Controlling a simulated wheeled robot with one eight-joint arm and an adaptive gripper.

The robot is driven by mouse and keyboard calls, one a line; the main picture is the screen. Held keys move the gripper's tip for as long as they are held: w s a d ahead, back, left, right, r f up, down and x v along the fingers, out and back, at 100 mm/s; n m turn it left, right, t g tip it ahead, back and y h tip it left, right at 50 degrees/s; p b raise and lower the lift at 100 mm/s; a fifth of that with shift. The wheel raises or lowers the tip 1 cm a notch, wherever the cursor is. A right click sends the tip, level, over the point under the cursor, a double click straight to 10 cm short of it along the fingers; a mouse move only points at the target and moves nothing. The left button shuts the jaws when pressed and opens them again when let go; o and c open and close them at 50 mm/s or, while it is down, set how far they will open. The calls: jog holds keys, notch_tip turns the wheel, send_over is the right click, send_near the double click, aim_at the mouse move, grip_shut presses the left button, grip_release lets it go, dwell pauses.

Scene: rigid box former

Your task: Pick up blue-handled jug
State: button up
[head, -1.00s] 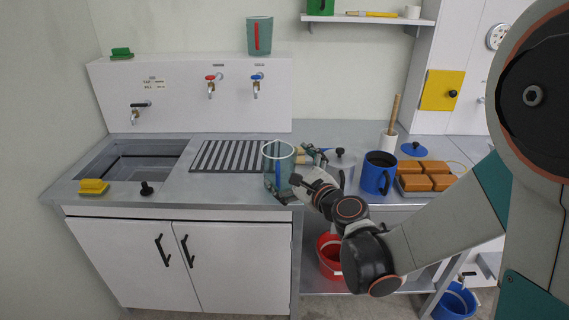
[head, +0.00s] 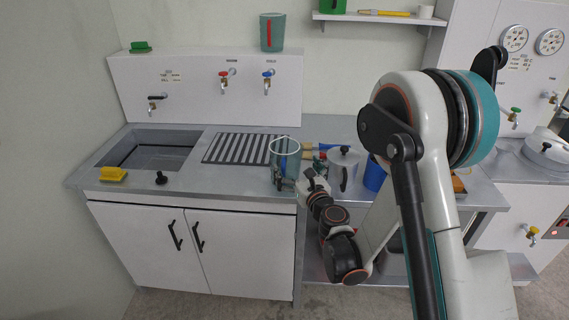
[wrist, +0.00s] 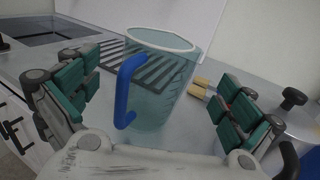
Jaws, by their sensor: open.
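The blue-handled jug (head: 284,157) is a clear teal vessel with a pale rim, upright on the steel counter near its front edge, right of the striped drainer. In the wrist view the jug (wrist: 165,85) stands between the two green-padded fingers, its blue handle (wrist: 126,90) facing my gripper. My gripper (wrist: 157,85) is open, with a visible gap to the jug on each side. In the head view my gripper (head: 290,184) is just in front of the jug, its fingers partly hard to make out.
A lidded grey pot (head: 343,170) stands close right of the jug, with a blue mug (head: 374,174) behind my arm. A red-handled jug (head: 271,33) stands on the ledge above the taps. The sink (head: 150,152) and striped drainer (head: 236,148) lie left.

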aim_at(280, 144)
jog(key=x, duration=0.2)
jog(key=shift+w+a, duration=0.15)
jog(key=shift+w, duration=0.2)
jog(key=shift+b+x, duration=1.15)
jog(key=shift+x, duration=1.55)
jog(key=shift+a+r, duration=0.15)
jog(key=shift+s, duration=0.1)
jog(key=c, duration=1.5)
